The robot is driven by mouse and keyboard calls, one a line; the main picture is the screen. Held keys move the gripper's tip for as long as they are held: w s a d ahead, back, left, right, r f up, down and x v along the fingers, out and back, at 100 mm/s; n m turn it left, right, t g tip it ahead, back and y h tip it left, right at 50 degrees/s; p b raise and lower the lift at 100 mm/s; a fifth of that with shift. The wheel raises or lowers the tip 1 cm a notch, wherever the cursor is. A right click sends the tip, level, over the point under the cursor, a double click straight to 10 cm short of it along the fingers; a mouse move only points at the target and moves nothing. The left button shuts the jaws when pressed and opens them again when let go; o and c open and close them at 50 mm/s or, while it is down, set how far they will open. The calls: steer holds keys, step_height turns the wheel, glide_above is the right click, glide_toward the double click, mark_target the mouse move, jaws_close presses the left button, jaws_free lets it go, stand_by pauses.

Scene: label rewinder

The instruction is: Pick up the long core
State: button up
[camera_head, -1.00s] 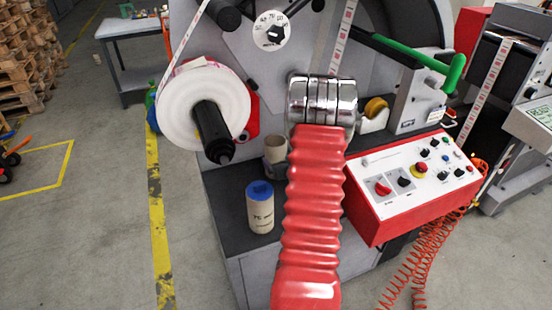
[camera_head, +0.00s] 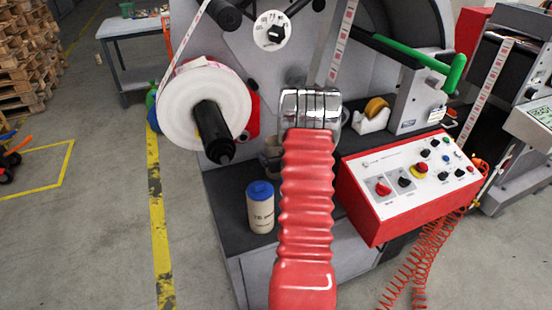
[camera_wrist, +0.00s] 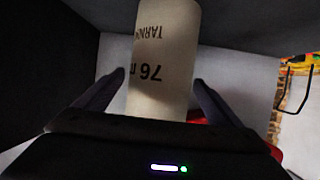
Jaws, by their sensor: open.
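A cream core (camera_head: 261,212) with dark printing and a blue top stands upright on the machine's dark shelf in the head view. A second, shorter-looking tan core (camera_head: 271,158) stands behind it, partly hidden by my red-sleeved arm. In the wrist view a cream core (camera_wrist: 163,40) printed "76" upside down, cut off at the top, fills the middle. My gripper (camera_wrist: 158,80) is open, with one finger on each side of that core and visible gaps between. I cannot tell surely which core this is. My gripper is hidden in the head view.
A red control box (camera_head: 410,185) stands right of my arm. A white label roll (camera_head: 190,105) on a black spindle (camera_head: 212,130) juts out at left, above the shelf (camera_head: 227,205). A tape dispenser (camera_head: 373,117) sits behind the box.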

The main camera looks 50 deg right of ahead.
steer(key=shift+w+d+f, duration=0.1)
steer(key=shift+w+d, duration=0.05)
steer(key=shift+w, duration=0.05)
steer(key=shift+c, duration=0.5)
steer(key=c, duration=1.2)
steer(key=shift+o, duration=0.2)
steer(key=shift+s, duration=0.1)
step_height(320, 180, up, 12)
steer(key=s+a, duration=0.5)
steer(key=s, duration=0.3)
steer(key=s+a, duration=0.5)
steer(key=s, duration=0.4)
steer(key=shift+a+f, duration=0.15)
steer(key=shift+f, duration=0.05)
